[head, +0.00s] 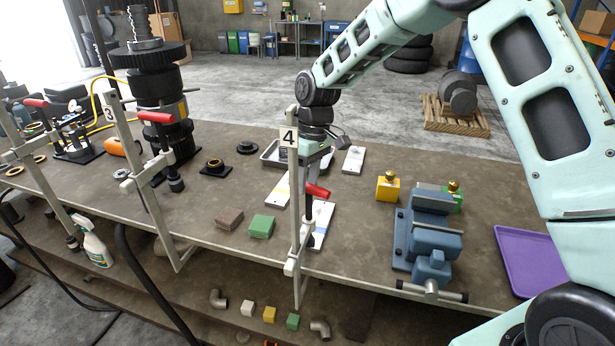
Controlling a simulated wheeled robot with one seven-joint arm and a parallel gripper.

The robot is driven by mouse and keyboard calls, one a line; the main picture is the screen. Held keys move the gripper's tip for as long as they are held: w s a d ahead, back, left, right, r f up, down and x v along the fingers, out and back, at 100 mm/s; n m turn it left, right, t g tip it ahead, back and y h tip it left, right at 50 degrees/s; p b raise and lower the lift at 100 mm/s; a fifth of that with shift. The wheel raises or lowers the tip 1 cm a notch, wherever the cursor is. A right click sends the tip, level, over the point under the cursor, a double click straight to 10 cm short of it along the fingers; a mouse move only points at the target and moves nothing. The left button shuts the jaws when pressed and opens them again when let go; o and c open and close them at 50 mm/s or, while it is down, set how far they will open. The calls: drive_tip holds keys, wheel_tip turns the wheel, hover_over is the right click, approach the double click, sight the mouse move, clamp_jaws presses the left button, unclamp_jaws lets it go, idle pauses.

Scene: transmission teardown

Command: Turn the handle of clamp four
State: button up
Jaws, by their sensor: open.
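Clamp four (295,215) stands upright at the front edge of the workbench in the head view, with a white tag marked 4 near its top. Its red handle (317,190) sticks out to the right of the post, tilted slightly down to the right. My gripper (315,168) points down just above the red handle, close beside the post. Its jaws are open, with nothing seen between them. The post and tag hide part of it, and I cannot tell whether a finger touches the handle.
Clamp three (134,150) stands to the left, near a dark gear stack (158,90). A blue vise (428,240) and a purple tray (530,260) are to the right. A brown block (229,219) and a green block (261,227) lie left of clamp four.

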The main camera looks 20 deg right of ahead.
clamp_jaws()
drive_tip(key=shift+a+n+h, duration=0.1)
drive_tip(key=shift+n+h, duration=0.2)
drive_tip(key=shift+n, duration=1.3)
unclamp_jaws()
wheel_tip(320, 180, up, 17)
drive_tip(key=w+d+b, duration=0.2)
drive_tip(key=b, duration=0.2)
drive_tip(key=shift+w, duration=0.4)
